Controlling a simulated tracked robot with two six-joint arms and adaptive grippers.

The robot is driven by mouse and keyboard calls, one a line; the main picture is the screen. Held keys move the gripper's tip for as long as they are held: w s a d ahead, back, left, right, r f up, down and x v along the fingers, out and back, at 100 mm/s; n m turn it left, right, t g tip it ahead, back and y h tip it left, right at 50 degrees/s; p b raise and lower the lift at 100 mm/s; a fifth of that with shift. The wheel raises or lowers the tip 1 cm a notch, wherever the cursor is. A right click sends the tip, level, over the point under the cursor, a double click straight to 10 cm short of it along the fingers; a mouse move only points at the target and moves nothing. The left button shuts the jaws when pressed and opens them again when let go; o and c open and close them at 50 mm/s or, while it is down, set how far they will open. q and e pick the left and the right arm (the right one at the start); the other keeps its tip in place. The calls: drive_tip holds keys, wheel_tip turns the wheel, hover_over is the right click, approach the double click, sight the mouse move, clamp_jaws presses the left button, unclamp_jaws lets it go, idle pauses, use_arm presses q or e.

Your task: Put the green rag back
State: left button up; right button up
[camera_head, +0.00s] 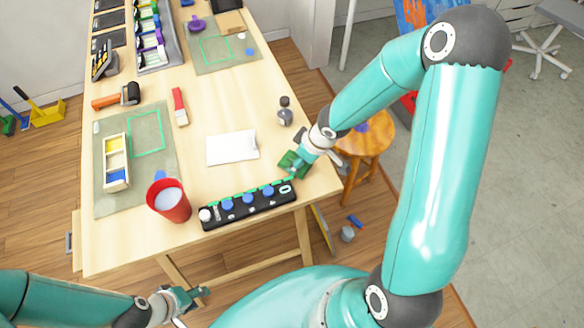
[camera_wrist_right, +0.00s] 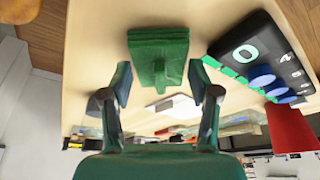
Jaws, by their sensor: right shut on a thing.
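The green rag (camera_head: 292,160) is at the right front edge of the table, beside the black strip. It also shows in the right wrist view (camera_wrist_right: 158,52) as a folded green block with a narrow part pointing toward my fingers. My right gripper (camera_wrist_right: 160,82) is shut on the rag, its fingers standing either side of the narrow part. I cannot tell whether the rag touches the table. My left gripper (camera_head: 193,301) is open and empty, low in front of the table's front edge.
A black strip with blue knobs (camera_head: 238,212) and a red cup (camera_head: 173,211) stand along the front edge. White paper (camera_head: 232,148), a dark bottle (camera_head: 285,114), a red brush (camera_head: 179,106) and a paint box (camera_head: 126,161) on a green mat (camera_head: 106,203) lie farther back. A wooden stool (camera_head: 376,142) is right.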

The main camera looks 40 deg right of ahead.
drive_tip(key=shift+f, duration=0.15)
idle(0.3)
drive_tip(key=o, duration=1.8)
drive_tip(key=shift+o, duration=0.2)
drive_tip(key=c, duration=0.4)
drive_tip(key=shift+s, duration=0.1)
drive_tip(key=p+v, duration=0.7)
drive_tip(key=v, duration=0.2)
